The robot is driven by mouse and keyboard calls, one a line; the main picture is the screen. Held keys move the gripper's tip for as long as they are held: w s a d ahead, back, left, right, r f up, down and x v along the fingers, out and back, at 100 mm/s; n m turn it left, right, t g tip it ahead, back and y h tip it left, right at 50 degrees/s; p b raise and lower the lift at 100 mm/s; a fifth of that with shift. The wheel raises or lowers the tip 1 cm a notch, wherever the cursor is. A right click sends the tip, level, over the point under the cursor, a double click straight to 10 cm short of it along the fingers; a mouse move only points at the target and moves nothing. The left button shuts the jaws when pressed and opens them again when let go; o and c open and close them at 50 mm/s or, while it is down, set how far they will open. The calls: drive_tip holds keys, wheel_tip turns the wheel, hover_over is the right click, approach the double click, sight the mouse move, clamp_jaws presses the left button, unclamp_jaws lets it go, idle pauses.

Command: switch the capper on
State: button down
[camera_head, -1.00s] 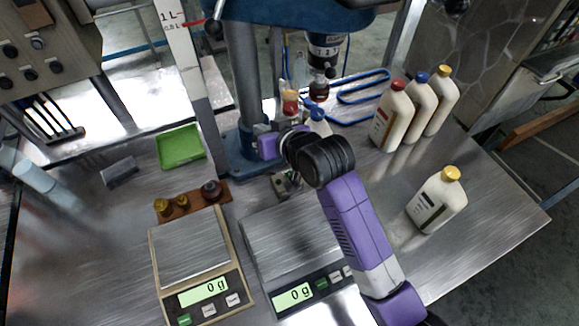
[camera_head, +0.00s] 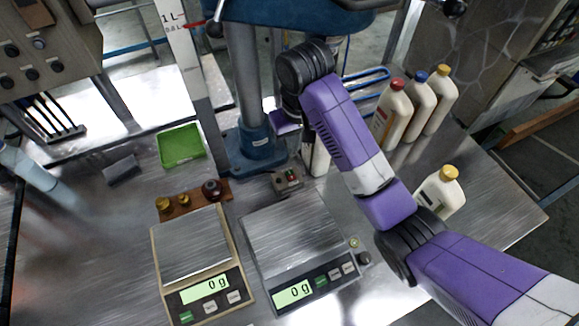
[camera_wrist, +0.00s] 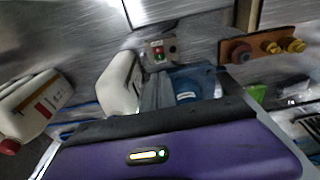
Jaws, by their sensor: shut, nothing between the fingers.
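The capper is a blue press-like machine (camera_head: 290,14) with a grey column on a blue base (camera_head: 256,150). Its small grey switch box (camera_head: 287,181), with a red and a green button, sits on the table at the front right of the base. The box also shows in the wrist view (camera_wrist: 160,52), just beyond the fingertips. My gripper (camera_wrist: 158,80) is shut and empty, its grey fingers pointing towards the box, with a gap that I cannot judge. In the head view my purple hand is above the box and its fingers are not clear.
A white bottle (camera_head: 319,160) stands right of the switch box, partly behind my arm. Several capped bottles (camera_head: 421,112) stand further right. Two scales (camera_head: 290,235) reading 0 g are in front. A green tray (camera_head: 181,146) and a cap rack (camera_head: 184,202) are to the left.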

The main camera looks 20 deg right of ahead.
drive_tip(key=shift+f, duration=0.15)
drive_tip(key=b, duration=0.2)
approach(289, 172)
drive_tip(key=f, duration=0.4)
drive_tip(key=w+f, duration=0.1)
drive_tip(key=f, duration=0.1)
drive_tip(key=shift+f, duration=0.4)
